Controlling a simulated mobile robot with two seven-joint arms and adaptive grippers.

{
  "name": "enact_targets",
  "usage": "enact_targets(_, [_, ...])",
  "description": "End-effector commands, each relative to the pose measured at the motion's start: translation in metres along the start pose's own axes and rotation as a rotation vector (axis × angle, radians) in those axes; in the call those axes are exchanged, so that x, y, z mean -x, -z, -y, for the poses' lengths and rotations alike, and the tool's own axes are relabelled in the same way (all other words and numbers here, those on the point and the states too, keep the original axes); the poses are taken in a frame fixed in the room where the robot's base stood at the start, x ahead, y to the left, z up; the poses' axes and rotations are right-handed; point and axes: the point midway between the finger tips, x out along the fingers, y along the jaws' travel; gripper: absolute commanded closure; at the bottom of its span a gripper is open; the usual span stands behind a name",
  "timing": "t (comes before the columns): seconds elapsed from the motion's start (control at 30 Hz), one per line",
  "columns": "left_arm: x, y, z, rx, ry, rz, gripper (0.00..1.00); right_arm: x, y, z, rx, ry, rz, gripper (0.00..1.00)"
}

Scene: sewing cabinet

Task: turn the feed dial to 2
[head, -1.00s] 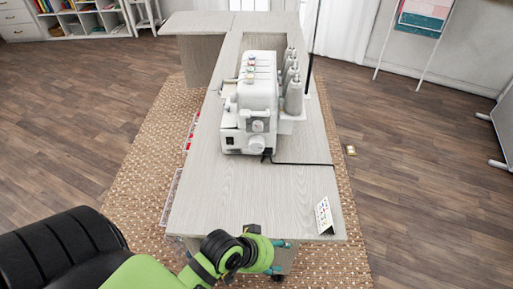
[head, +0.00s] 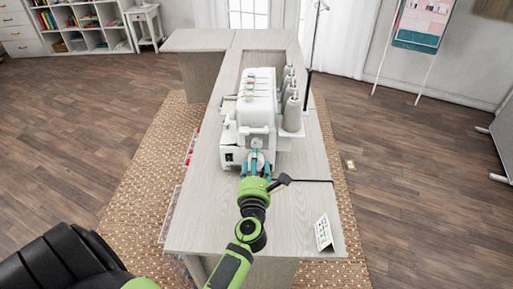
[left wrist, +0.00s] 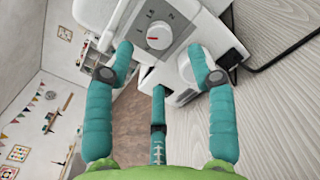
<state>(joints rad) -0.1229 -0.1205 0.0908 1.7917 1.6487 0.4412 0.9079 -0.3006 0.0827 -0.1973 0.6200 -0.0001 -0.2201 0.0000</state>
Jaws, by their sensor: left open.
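The white sewing machine (head: 257,100) stands on the wooden cabinet top. In the left wrist view a round white dial (left wrist: 159,36) with a red mark on its left side sits on a grey panel. Small printed numbers curve around it, and one looks like a 2. My left gripper (head: 257,158) is at the machine's near end face. Its teal fingers are open and spread to either side below the dial, with nothing held. Whether any finger touches the machine, I cannot tell. In the head view the gripper partly covers the machine's lower front. My right gripper is not in view.
A second white round knob (left wrist: 203,66) is partly behind the right finger. Grey thread cones (head: 292,108) stand along the machine's right side. A black cable (head: 312,181) runs right across the top. A small card (head: 323,232) stands at the near right corner. The near tabletop is otherwise clear.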

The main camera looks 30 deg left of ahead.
Motion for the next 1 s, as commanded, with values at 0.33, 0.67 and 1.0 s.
enact_targets(0.33, [-0.051,-0.001,-0.001,0.002,-0.003,0.0,0.44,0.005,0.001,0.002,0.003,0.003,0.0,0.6])
enact_targets(0.67, [-0.067,-0.001,-0.001,0.002,-0.003,-0.001,0.44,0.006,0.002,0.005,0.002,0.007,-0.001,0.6])
enact_targets(1.0, [-0.067,-0.001,-0.001,0.001,-0.002,0.0,1.0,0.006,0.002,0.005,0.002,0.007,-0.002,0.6])
